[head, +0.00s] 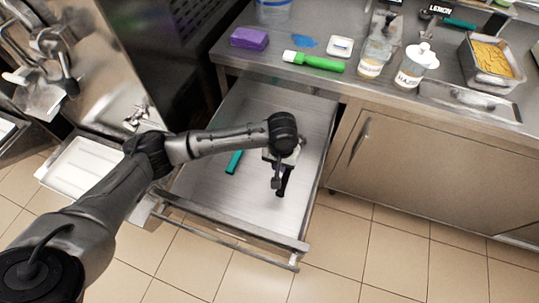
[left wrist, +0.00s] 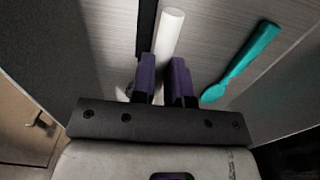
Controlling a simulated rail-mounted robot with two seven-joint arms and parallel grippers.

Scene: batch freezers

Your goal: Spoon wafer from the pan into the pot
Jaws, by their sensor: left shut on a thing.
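My left gripper (head: 277,182) reaches down into an open metal drawer (head: 225,195). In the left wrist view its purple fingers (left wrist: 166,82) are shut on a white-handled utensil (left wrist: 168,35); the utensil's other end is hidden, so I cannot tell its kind. A teal utensil (left wrist: 240,62) lies to the right of the fingers, and it also shows in the drawer (head: 234,162). A black handle (left wrist: 146,28) lies close on the left. A metal pan (head: 467,70) with tan, wafer-like contents (head: 492,58) stands on the counter at right. I cannot tell which vessel is the pot. My right gripper is out of view.
The counter above the drawer holds a purple block (head: 249,38), a green-handled tool (head: 318,62), labelled jars (head: 411,70) and a long metal lid or tray (head: 468,98). The drawer front (head: 235,232) stands out over the tiled floor. A white tray (head: 85,168) is at left.

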